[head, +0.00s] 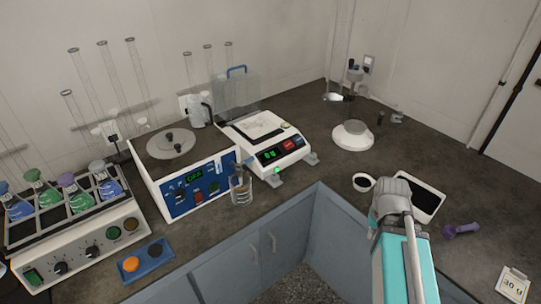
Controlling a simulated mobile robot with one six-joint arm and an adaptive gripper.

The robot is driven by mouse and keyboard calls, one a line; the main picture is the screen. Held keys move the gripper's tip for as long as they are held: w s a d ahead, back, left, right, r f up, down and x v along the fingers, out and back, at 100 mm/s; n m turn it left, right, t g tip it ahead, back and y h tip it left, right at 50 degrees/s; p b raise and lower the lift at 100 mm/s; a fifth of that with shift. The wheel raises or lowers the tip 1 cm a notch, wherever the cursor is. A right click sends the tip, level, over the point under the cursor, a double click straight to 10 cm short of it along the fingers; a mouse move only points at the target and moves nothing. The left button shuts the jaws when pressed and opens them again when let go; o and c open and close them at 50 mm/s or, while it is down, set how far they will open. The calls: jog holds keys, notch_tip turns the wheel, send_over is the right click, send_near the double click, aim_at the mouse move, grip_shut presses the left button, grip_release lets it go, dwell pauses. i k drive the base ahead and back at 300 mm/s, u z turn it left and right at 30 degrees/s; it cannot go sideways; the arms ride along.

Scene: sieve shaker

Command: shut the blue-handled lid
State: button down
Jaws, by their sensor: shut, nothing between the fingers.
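The blue-handled lid (236,93) is a clear panel with a blue handle (236,70) along its top edge. It stands raised, close to upright, at the back of a white device (262,133) with a lit front display. The lid is open and the top of the device is uncovered. My arm rises at the lower right, well apart from the lid. My gripper's fingers cannot be made out in the head view.
Left of the device stands a blue-fronted unit (195,188) with a round plate on top. A glass beaker (241,188) stands near the counter's front edge. A white round-based stand (352,136) is to the right. Bare counter lies between the device and that stand.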

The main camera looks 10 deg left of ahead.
aim_at(236, 89)
jog(key=u, duration=0.35)
jog(key=i, duration=0.9)
jog(key=u, duration=0.25)
